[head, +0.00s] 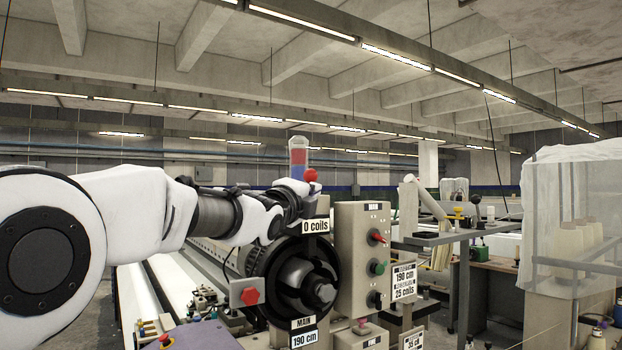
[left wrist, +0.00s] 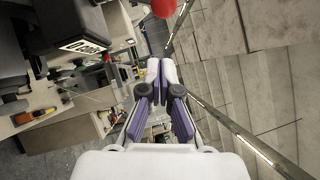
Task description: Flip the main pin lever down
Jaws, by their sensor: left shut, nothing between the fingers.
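A red ball knob (head: 311,175), which looks like the end of the main pin lever, stands above the "0 coils" sign (head: 316,226) on the loom. Its shaft is hidden. The black round main feeder (head: 301,283) is below, with a "MAIN 190 cm" label. My left gripper (head: 292,188) is just left of the knob in the head view. The left wrist view shows its purple-padded fingers (left wrist: 160,68) shut and empty, with the red knob (left wrist: 164,8) beyond their tips and apart from them in the picture. My right gripper is not in view.
A control box (head: 363,255) with red, green and black knobs stands right of the feeder. The space above the knob looks clear.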

